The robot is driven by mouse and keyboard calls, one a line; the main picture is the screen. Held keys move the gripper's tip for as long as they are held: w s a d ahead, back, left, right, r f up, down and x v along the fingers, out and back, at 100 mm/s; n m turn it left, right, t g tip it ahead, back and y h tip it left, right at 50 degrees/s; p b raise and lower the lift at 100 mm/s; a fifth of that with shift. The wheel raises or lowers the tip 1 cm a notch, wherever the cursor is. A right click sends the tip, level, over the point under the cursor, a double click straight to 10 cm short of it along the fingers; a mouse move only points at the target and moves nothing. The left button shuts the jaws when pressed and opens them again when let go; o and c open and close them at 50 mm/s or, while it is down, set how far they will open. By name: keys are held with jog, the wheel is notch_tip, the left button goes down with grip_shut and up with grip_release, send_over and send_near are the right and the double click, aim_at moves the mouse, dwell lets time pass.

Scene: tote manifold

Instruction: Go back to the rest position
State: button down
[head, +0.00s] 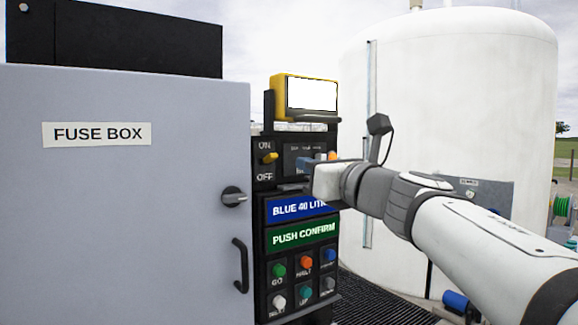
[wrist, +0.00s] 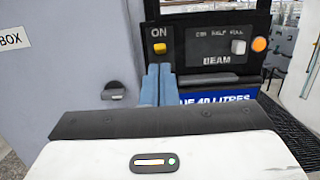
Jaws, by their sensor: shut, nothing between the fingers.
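My gripper (head: 308,164) is in front of the upper part of the black control panel (head: 258,230), right of the yellow ON/OFF switch (head: 269,158). In the wrist view my gripper (wrist: 158,68) shows as two blue fingers pressed together with nothing between them. They point at the panel just below the yellow switch (wrist: 159,48). I cannot tell whether the fingertips touch the panel. A beam selector (wrist: 238,47) and a lit orange lamp (wrist: 259,45) are to the right. My arm hides part of the blue litre sign (head: 298,208).
A grey fuse box (head: 120,220) with a knob (head: 233,197) and black handle (head: 240,265) stands at the left. Several coloured buttons (head: 306,263) sit low on the panel. A yellow-framed screen (head: 311,94) is on top. A large white tank (head: 455,90) stands behind my arm.

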jog(key=shift+s+d, duration=0.15)
jog(key=shift+s, duration=0.05)
jog(key=s+d+f+m+g+h+b, duration=0.1)
jog(key=d+f+m+h, duration=0.5)
jog(key=f+m, duration=0.55)
jog(key=s+d+f+m+g+h+b, duration=0.1)
jog(key=d+f+m+h, duration=0.65)
jog(key=m, duration=0.75)
jog(key=s+a+f+m+g+y, duration=0.1)
jog(key=s+a+f+m+g, duration=0.1)
jog(key=s+f+m+g, duration=0.3)
jog(key=s+a+f+m+g+y+b, duration=0.1)
jog(key=s+a+f+m+g+y, duration=0.1)
jog(key=s+f+m+g, duration=0.4)
jog(key=s+f+m, duration=0.2)
jog(key=s+f, duration=0.1)
jog(key=f, duration=0.4)
jog(key=s+f+m, duration=0.3)
jog(key=f, duration=0.4)
jog(key=shift+s+a, duration=0.2)
jog(key=shift+s, duration=0.15)
